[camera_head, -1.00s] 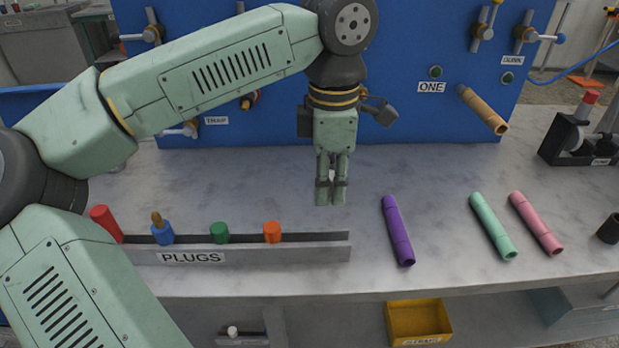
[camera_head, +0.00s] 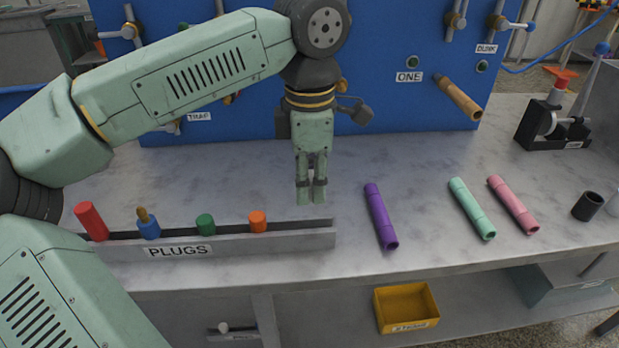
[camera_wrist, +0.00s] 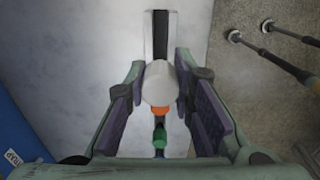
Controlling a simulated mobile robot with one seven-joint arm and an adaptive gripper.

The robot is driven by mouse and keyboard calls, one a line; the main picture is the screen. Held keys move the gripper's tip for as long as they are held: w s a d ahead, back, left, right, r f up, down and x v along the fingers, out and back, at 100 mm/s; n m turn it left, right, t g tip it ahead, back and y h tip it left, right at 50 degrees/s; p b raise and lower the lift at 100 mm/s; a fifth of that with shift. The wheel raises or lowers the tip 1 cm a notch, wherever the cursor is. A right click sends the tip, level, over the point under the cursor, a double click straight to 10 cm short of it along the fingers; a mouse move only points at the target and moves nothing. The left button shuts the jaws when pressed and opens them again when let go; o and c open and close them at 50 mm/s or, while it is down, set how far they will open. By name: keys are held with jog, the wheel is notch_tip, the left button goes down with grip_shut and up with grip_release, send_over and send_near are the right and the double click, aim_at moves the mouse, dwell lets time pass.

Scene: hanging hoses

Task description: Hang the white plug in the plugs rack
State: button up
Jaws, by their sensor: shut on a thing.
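My gripper (camera_head: 311,198) points straight down above the bench, just behind the right end of the plugs rack in the head view. In the wrist view my gripper (camera_wrist: 160,95) is shut on the white plug (camera_wrist: 158,82), which shows as a pale round end between the fingers. The fingers hide it in the head view. The plugs rack (camera_head: 285,241) is a grey slotted rail labelled PLUGS. It holds a red plug (camera_head: 91,221), a blue plug (camera_head: 149,230), a green plug (camera_head: 206,225) and an orange plug (camera_head: 257,221). The slot right of the orange plug is empty.
Purple (camera_head: 380,215), mint (camera_head: 472,208) and pink (camera_head: 513,205) tubes lie on the bench to the right. A blue panel (camera_head: 400,110) with valves and a tan pipe (camera_head: 457,96) stands behind. A yellow bin (camera_head: 406,305) sits on the lower shelf.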

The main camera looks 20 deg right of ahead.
aim_at(310, 201)
jog(key=shift+f+b, duration=1.5)
jog(key=shift+f, duration=0.8)
jog(key=shift+f+b, duration=1.1)
jog(key=shift+f, duration=0.2)
jog(key=o, duration=1.1)
jog(key=shift+r, duration=0.15)
notch_tip(310, 201, up, 12)
jog(key=shift+f, duration=0.1)
